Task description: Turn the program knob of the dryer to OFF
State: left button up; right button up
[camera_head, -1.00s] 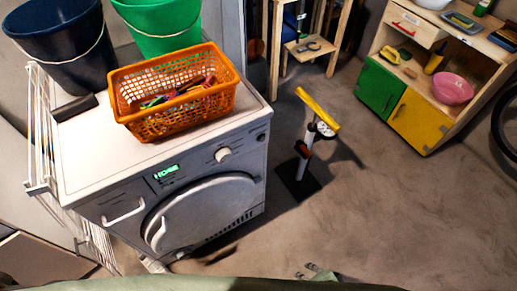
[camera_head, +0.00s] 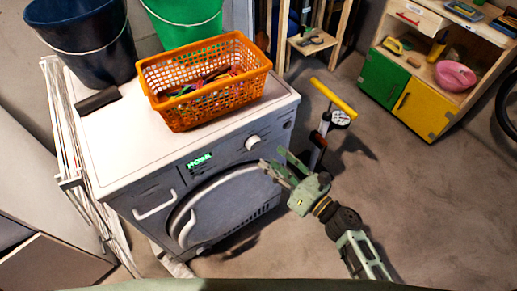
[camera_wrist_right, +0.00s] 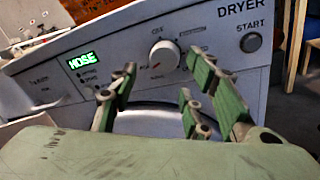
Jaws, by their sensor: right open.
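The dryer (camera_head: 228,164) stands at the left in the head view, with a grey front, a round door and a lit green display reading HOSE (camera_wrist_right: 83,60). Its white round program knob (camera_head: 253,142) sits right of the display; in the right wrist view the knob (camera_wrist_right: 165,55) is unobstructed, with small markings around it and OFF not clearly legible. My right gripper (camera_head: 273,159) is open and empty, just below and right of the knob, apart from it. In the wrist view its green-padded fingers (camera_wrist_right: 157,82) spread below the knob. My left gripper is not in view.
An orange basket (camera_head: 180,109) with pegs and two buckets, dark blue (camera_head: 80,45) and green (camera_head: 185,25), stand on the dryer. A yellow-handled pump (camera_head: 333,98) stands right of it. A white drying rack (camera_head: 72,150) leans at the left. A START button (camera_wrist_right: 250,43) lies right of the knob.

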aim_at(254, 147)
jog(key=x, duration=0.5)
jog(key=shift+w+a, duration=0.15)
jog(key=shift+w, duration=0.05)
jog(key=shift+w+a+f, duration=0.1)
jog(key=shift+w+a, duration=0.35)
jog(key=shift+a, duration=0.05)
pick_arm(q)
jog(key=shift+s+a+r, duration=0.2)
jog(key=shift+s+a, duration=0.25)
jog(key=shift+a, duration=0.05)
pick_arm(e)
jog(key=shift+c, duration=0.6)
jog(key=c, duration=0.9)
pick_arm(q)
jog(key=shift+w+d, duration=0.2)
